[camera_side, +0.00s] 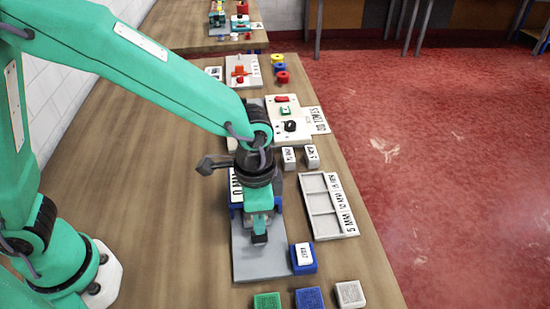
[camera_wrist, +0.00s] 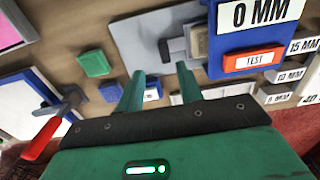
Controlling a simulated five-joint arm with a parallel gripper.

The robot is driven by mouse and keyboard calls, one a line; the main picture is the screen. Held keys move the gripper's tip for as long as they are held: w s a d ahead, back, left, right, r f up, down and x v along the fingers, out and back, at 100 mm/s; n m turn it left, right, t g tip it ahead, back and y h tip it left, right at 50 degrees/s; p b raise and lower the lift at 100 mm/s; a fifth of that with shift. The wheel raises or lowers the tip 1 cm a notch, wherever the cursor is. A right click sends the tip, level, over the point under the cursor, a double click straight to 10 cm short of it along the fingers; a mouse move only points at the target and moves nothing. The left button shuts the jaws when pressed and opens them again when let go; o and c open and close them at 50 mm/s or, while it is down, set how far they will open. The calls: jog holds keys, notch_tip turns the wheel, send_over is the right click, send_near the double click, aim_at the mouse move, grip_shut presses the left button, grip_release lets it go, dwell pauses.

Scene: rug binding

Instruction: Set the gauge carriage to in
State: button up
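The gauge appears to be a blue block with a white "0 MM" sign (camera_wrist: 258,13) and a red "TEST" plate (camera_wrist: 253,60) in the wrist view. It stands at a grey base plate (camera_wrist: 130,42). A dark grey slide with a knob (camera_wrist: 168,50) and a tan block (camera_wrist: 199,42) sits left of the blue block; it looks like the carriage. In the side view, the sign (camera_side: 236,186) and base plate (camera_side: 246,262) are partly hidden by my arm. My gripper (camera_wrist: 160,70) is open, its fingertips just below the knob in the wrist view. Contact cannot be told.
A grey compartment tray (camera_side: 318,203) with MM labels lies right of the gauge. A blue block with a white piece (camera_side: 303,257) and several coloured blocks (camera_side: 309,298) lie near the front. A white board (camera_side: 297,115) stands behind. The table left of the gauge is clear.

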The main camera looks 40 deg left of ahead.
jog(key=shift+w+d+r, duration=0.1)
jog(key=shift+r, duration=0.45)
notch_tip(320, 180, down, 8)
jog(key=g+y, duration=0.2)
jog(key=g, duration=0.1)
jog(key=shift+w+d+g+y, duration=0.15)
jog(key=shift+g+y, duration=0.15)
jog(key=s+d, duration=0.3)
jog(key=shift+s+f, duration=0.1)
jog(key=shift+f, duration=0.05)
jog(key=d+v, duration=0.1)
jog(key=v, duration=0.7)
notch_tip(320, 180, up, 7)
jog(key=n+t+h, duration=0.2)
send_over(263, 236)
jog(key=a, duration=0.3)
jog(key=s+a+r+n+t, duration=0.3)
jog(key=a+r, duration=0.1)
jog(key=a, duration=0.5)
jog(key=s+a+r+n+t+h, duration=0.1)
jog(key=s+a+r+n+t, duration=0.2)
jog(key=a, duration=0.6)
jog(key=shift+s+a+r, duration=0.4)
jog(key=shift+s+r, duration=0.05)
jog(key=shift+r, duration=0.1)
